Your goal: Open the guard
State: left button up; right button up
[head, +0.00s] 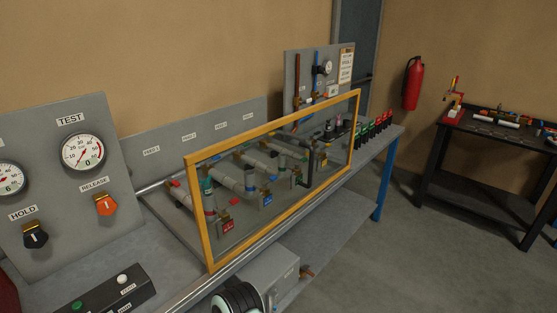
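The guard (195,208) is a clear panel in a yellow-orange frame. It stands upright along the front edge of the grey bench, in front of a row of grey pipes (230,177) with coloured fittings. The pipes show through the panel. I cannot make out a handle or latch on the frame. A dark and white rounded part at the bottom edge of the view may be mine, but I cannot tell. Neither of my grippers can be made out in the head view.
A grey panel (60,230) with gauges, a black HOLD knob (35,235) and an orange RELEASE knob (106,204) stands at left. A button box (105,292) sits front left. The floor at right is clear before a dark table (490,130).

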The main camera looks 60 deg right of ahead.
aim_at(190, 160)
jog(key=z, duration=2.2)
